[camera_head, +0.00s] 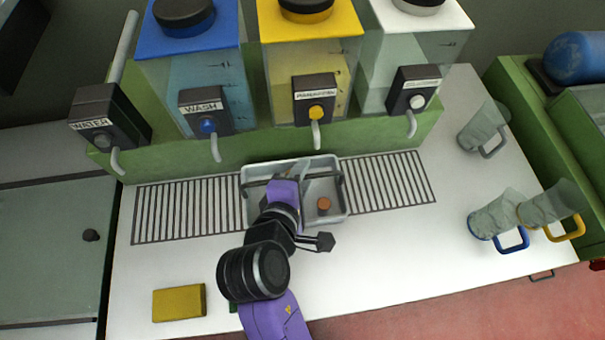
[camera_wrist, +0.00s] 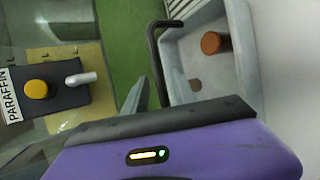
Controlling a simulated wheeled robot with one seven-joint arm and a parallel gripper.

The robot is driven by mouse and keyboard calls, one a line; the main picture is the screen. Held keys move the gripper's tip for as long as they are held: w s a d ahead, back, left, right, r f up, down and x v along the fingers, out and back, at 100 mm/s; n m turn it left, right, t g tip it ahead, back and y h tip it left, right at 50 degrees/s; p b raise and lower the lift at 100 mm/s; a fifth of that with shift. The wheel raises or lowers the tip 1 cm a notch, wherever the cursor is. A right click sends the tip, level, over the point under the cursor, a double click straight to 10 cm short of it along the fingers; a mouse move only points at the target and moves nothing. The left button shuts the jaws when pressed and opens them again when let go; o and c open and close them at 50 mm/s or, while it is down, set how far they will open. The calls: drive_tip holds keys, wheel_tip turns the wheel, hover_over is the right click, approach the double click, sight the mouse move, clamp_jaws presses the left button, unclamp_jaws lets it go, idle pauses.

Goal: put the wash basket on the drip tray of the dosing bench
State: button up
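The wash basket, a pale grey open tub (camera_head: 333,213) with dark bar handles, is at the middle of the slatted drip tray (camera_head: 190,212), with slats showing on both sides. I cannot tell whether it rests fully on the slats. A brown cork stopper (camera_head: 324,204) lies inside it. My gripper (camera_head: 293,171) is over the left and back part of the basket and hides some of it. In the wrist view the basket (camera_wrist: 205,75), its cork (camera_wrist: 214,43) and a dark handle (camera_wrist: 153,48) show close to the fingers. Whether the fingers close on anything is unclear.
Behind the tray stand a blue WASH dispenser (camera_head: 200,95), a yellow paraffin one (camera_head: 300,75) and a white-topped one (camera_head: 405,60), with spouts and a WATER tap (camera_head: 105,125). Several jugs (camera_head: 495,215) stand right. A yellow block (camera_head: 180,302) lies front left.

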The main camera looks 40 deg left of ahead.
drive_tip(key=v, duration=1.2)
drive_tip(key=shift+b, duration=0.35)
drive_tip(key=shift+r, duration=0.1)
drive_tip(key=d+f+m, duration=0.2)
drive_tip(key=d+f, duration=0.1)
drive_tip(key=d, duration=0.2)
drive_tip(key=w+d+f+m, duration=0.1)
drive_tip(key=d+f+m, duration=0.1)
drive_tip(key=d, duration=0.4)
drive_tip(key=w+d+f+m, duration=0.1)
drive_tip(key=d+f+m, duration=0.2)
drive_tip(key=d, duration=0.3)
drive_tip(key=shift+w+d+f+m, duration=0.1)
drive_tip(key=shift+f+m, duration=0.25)
drive_tip(key=shift+m, duration=0.25)
drive_tip(key=s+d+r+m+t+h, duration=0.2)
drive_tip(key=s+d+m, duration=0.3)
drive_tip(key=d+m, duration=0.3)
drive_tip(key=s+d+r+m+t+h+b, duration=0.1)
drive_tip(key=s+d+r+m, duration=0.3)
drive_tip(key=d+m, duration=0.5)
drive_tip(key=shift+s+d+r+t+h, duration=0.45)
drive_tip(key=shift+s+d+h, duration=0.4)
drive_tip(key=shift+s, duration=0.5)
drive_tip(key=shift+f, duration=0.1)
